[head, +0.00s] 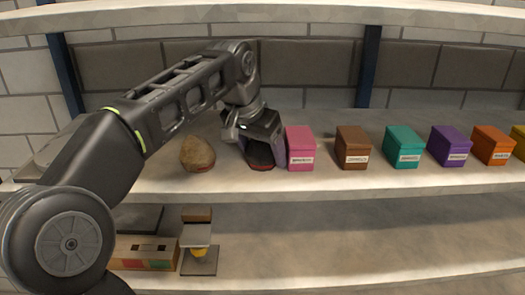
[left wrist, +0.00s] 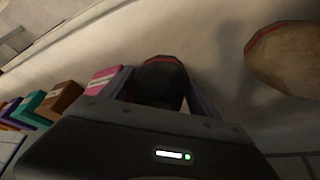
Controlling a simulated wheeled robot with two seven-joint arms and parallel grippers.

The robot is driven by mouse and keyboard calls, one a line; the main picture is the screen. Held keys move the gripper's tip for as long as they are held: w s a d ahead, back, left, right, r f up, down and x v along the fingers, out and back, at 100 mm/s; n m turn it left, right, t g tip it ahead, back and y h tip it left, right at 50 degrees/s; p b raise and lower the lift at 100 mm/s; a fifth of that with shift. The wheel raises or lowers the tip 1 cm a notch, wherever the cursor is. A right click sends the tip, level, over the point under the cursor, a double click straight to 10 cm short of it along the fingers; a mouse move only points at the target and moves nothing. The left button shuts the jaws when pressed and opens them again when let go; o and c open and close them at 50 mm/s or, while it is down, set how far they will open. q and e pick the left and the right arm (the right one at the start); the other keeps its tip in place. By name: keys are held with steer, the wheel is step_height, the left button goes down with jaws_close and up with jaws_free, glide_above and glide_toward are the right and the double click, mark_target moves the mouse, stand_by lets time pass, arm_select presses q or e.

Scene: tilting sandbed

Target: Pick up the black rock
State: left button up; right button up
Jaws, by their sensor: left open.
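The black rock (head: 260,157) has a reddish band near its base and stands on the upper shelf (head: 380,178). My left gripper (head: 262,143) reaches down over it, open, with a finger on either side of the rock. In the left wrist view the black rock (left wrist: 163,80) sits between the two fingers, its lower part hidden by the gripper body. I cannot tell whether the fingers touch it. My right gripper is not in view.
A tan rock (head: 197,155) stands left of the gripper. A pink box (head: 300,147) is close on its right, followed by brown (head: 353,147), teal (head: 404,146), purple (head: 449,145) and orange (head: 492,145) boxes. A lower shelf (head: 350,240) holds small items at left.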

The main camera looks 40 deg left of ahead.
arm_select(q)
steer(key=shift+c, duration=0.3)
jaws_close()
stand_by(0.5)
